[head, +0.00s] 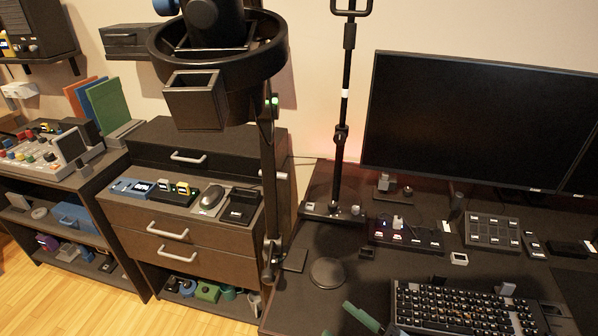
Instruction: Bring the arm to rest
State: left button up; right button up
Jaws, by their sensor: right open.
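Only a small part of my right gripper (347,322) shows, at the bottom edge of the head view. Its green finger parts stand apart with nothing seen between them, so it is open. It is low in the picture, left of the black keyboard (455,308) and in front of the round dark pad (328,272). The rest of my right arm is cut off by the frame. My left gripper is not in view.
A black stand (267,190) carries a large ring (160,52) with a square hood, high at left. A monitor (475,120) stands at the right. A drawer cabinet (170,225) stands left of the desk.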

pick_arm(q)
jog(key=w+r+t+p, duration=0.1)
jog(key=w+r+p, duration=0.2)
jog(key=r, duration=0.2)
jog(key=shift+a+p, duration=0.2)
jog(key=shift+p, duration=0.15)
pick_arm(e)
jog(key=s+d+f+m+g+h, duration=0.1)
jog(key=s+d+f+m+h, duration=0.3)
jog(key=s, duration=0.3)
jog(key=s+d+f+m+g+h, duration=0.1)
jog(key=s+d+f+m+h, duration=0.2)
jog(key=s+f+m, duration=0.3)
jog(key=s+d+f+m+g+h, duration=0.2)
jog(key=s+d+f+m+h, duration=0.2)
jog(key=s, duration=0.5)
notch_tip(320, 180, down, 3)
jog(key=shift+s+d+r+m+h, duration=0.2)
jog(key=shift+d+m+h, duration=0.15)
jog(key=shift+m+h, duration=0.75)
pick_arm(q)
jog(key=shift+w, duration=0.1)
